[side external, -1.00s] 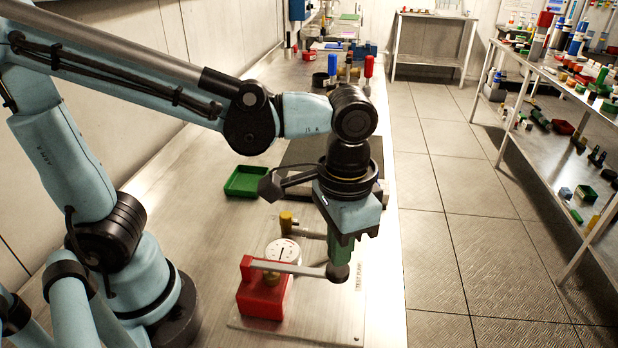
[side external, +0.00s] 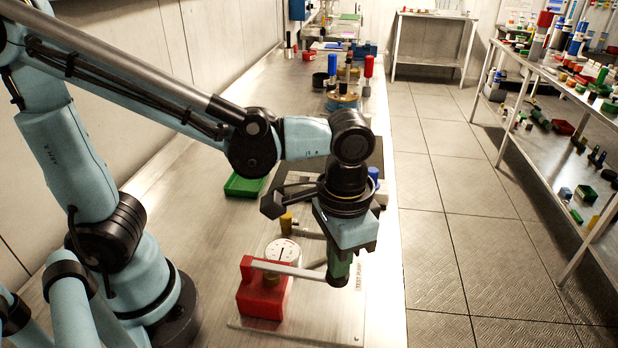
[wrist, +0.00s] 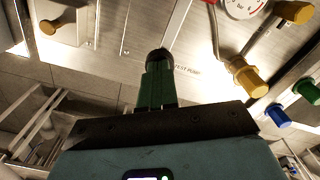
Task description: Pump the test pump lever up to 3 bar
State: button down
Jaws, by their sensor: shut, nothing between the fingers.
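The test pump has a red body (side external: 262,295) on a flat base plate (side external: 310,325). Its metal lever (side external: 290,270) runs from the red body to the right, sloping slightly down to its end. My gripper (side external: 338,278) is shut and empty, its green fingers pointing down at the lever's dark knob. In the wrist view the dark knob (wrist: 158,58) shows right at the fingertips (wrist: 157,72); contact looks likely but the fingers partly hide it. The white round gauge (side external: 283,250) stands behind the lever; its reading is too small to tell. The gauge is cut off in the wrist view (wrist: 240,8).
A yellow-capped valve (side external: 286,221) stands behind the gauge. A green tray (side external: 245,184) lies farther back on the bench. A blue cap (side external: 373,174) is behind my wrist. The bench edge (side external: 400,270) is close on the right, with open floor beyond.

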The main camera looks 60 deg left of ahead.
jog(key=shift+f, duration=1.2)
jog(key=shift+r, duration=2.5)
jog(key=shift+f, duration=0.15)
dwell(0.4)
notch_tip(320, 180, up, 6)
dwell(0.6)
jog(key=w+a+f+n+t, duration=0.1)
jog(key=a+f+t, duration=0.1)
jog(key=a, duration=0.5)
jog(key=w+a+f+n+t, duration=0.2)
jog(key=a+t, duration=0.3)
jog(key=a, duration=0.3)
jog(key=shift+f, duration=0.2)
jog(key=c, duration=1.8)
grip_release()
